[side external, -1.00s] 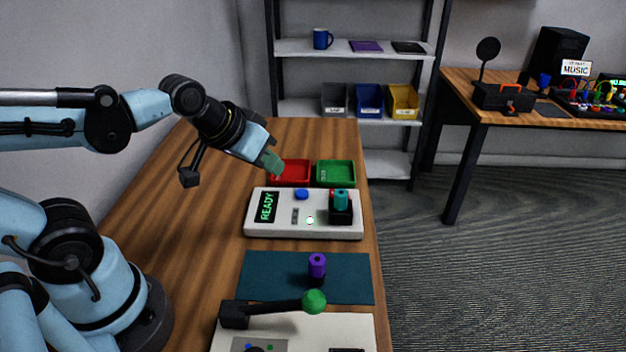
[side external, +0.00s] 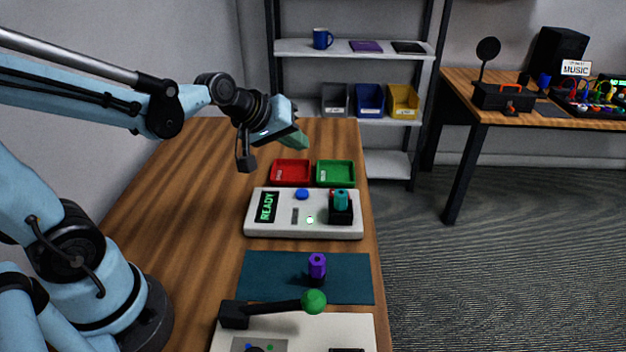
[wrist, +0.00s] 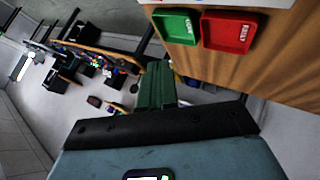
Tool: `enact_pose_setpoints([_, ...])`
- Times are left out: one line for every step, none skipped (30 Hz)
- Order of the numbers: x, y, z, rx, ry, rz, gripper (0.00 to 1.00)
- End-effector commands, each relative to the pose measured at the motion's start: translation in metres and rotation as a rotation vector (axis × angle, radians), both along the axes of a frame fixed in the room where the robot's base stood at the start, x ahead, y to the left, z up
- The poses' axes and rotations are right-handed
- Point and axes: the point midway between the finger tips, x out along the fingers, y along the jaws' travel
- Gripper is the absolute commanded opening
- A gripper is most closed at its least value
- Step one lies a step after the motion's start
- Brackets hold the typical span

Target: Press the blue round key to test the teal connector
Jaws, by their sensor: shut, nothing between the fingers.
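The blue round key (side external: 302,194) is on the top of the white tester box (side external: 256,230), near its back edge. The tester's screen (side external: 267,207) reads READY, and a small green light glows near its middle. The teal connector (side external: 341,200) stands upright in the black socket at the tester's right end. My gripper (side external: 299,141) is raised above the table, behind and above the tester, apart from the key. Its green fingers are shut and empty. In the wrist view my gripper (wrist: 157,84) points out past the table edge; the key is not seen there.
A red tray (side external: 291,171) and a green tray (side external: 336,172) sit behind the tester, both empty; they also show in the wrist view. A purple connector (side external: 317,266) stands on a dark teal mat (side external: 262,276) in front. A green-knobbed lever (side external: 314,301) is nearest.

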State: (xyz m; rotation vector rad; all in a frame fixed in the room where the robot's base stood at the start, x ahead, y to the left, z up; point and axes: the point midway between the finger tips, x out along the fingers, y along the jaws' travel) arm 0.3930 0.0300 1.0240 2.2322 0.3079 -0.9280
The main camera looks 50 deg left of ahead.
Motion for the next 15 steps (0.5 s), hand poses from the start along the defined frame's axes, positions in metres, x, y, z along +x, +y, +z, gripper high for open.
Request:
enact_pose_setpoints([0.0,0.0,-0.001,0.001,0.0,-0.001,0.0])
enact_pose_setpoints([0.0,0.0,-0.002,0.001,0.0,-0.001,0.0])
enact_pose_setpoints([0.0,0.0,-0.004,0.001,0.0,-0.001,0.0])
enact_pose_setpoints([0.001,0.0,-0.005,0.001,0.0,-0.001,0.0])
enact_pose_setpoints([0.001,0.0,-0.008,0.001,0.0,-0.001,0.0])
enact_pose_setpoints([0.001,0.0,-0.011,0.001,0.0,-0.001,0.0])
enact_pose_setpoints([0.001,0.0,-0.014,0.001,0.0,-0.001,0.0])
enact_pose_setpoints([0.001,0.0,-0.016,0.001,0.0,-0.001,0.0])
enact_pose_setpoints([0.001,0.0,-0.021,0.001,0.0,-0.001,0.0])
enact_pose_setpoints([0.001,0.0,-0.024,0.001,0.0,-0.001,0.0])
enact_pose_setpoints([0.0,0.0,-0.027,0.001,0.0,-0.001,0.0])
enact_pose_setpoints([0.0,0.0,-0.032,0.001,0.0,-0.001,0.0])
enact_pose_setpoints([0.001,0.0,-0.035,0.001,0.0,-0.001,0.0])
enact_pose_setpoints([0.001,0.0,-0.038,0.001,0.0,-0.001,0.0])
enact_pose_setpoints([0.001,0.0,-0.043,0.001,0.0,-0.001,0.0])
